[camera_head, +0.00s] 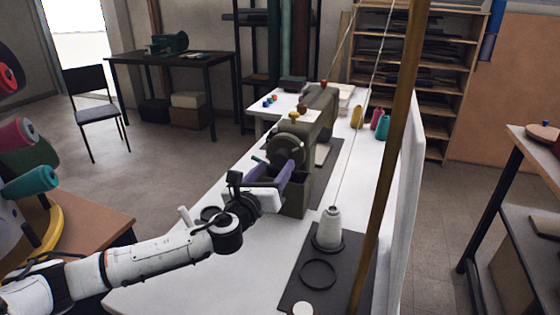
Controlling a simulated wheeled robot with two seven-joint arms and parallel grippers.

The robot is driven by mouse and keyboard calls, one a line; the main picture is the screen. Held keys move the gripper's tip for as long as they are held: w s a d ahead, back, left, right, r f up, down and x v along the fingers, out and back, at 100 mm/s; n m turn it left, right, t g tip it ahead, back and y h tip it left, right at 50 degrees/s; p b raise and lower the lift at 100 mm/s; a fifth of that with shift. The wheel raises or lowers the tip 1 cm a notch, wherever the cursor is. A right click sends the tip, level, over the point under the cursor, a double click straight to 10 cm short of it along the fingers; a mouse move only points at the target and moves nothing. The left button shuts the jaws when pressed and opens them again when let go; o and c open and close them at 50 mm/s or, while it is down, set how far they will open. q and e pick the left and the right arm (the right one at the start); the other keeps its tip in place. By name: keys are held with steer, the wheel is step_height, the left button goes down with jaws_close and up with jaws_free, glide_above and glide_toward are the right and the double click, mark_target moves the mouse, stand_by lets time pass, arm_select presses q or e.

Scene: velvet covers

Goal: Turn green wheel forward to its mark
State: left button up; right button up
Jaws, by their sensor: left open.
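A grey-green sewing machine (318,112) stands on the long white table, its near end facing me. My left gripper (279,174) is open just in front of and below the wheel, with purple on one finger. I cannot tell whether it touches the wheel. The gripper covers the wheel's lower part. I cannot make out a mark. My right gripper is not in view.
A brown upright pole (388,170) crosses the view to the right. Coloured spools (382,127) stand beyond. The white table (190,270) is clear near left.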

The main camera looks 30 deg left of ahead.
mark_target(279, 161)
arm_select(q)
steer(key=shift+x, duration=2)
steer(key=c, duration=1)
steer(key=shift+c, duration=0.2)
steer(key=n, duration=0.4)
steer(key=shift+d+f+n, duration=0.1)
steer(key=shift+n, duration=0.2)
steer(key=n, duration=0.4)
steer(key=shift+n, duration=0.3)
steer(key=n, duration=0.4)
steer(key=shift+n, duration=2.5)
